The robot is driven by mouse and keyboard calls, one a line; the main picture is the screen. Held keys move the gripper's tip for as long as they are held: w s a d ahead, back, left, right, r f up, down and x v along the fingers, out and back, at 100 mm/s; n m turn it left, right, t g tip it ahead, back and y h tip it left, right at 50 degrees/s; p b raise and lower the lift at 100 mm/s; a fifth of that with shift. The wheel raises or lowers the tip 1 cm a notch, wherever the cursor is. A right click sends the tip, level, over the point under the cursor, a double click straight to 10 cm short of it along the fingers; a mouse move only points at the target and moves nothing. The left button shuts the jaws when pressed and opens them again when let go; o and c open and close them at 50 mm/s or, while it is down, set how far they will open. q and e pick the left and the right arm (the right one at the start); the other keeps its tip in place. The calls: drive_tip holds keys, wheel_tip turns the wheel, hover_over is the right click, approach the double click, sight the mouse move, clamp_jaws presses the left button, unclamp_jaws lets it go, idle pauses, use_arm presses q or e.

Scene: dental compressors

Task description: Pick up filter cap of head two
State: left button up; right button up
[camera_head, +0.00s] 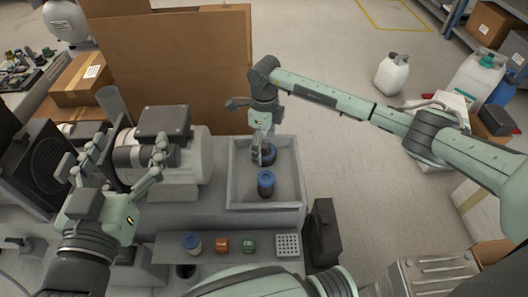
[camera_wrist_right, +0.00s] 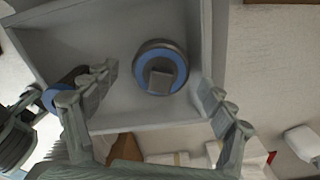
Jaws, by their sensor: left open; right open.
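Two dark, round, blue-ringed parts that look like filter caps are in the grey tray (camera_head: 290,196). The nearer one (camera_head: 266,184) is in plain view; the farther one (camera_head: 268,155) is partly hidden by my right gripper (camera_head: 265,138). In the right wrist view, one dark cap with a blue ring (camera_wrist_right: 160,67) is ahead of the spread fingers (camera_wrist_right: 155,98), and a blue-banded part (camera_wrist_right: 58,98) is partly behind the left finger. Which belongs to head two is not clear. My right gripper is open over the tray. My left gripper (camera_head: 117,165) is open and empty by the compressor (camera_head: 190,165).
A shelf in front holds a blue-topped jar (camera_head: 192,243), an orange part (camera_head: 222,246), a green part (camera_head: 248,246) and a perforated block (camera_head: 288,245). A cardboard panel (camera_head: 180,70) stands behind. A dark box (camera_head: 322,232) is right of the bench.

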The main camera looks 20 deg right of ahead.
drive_tip(key=shift+f, duration=0.1)
drive_tip(key=c, duration=1.1)
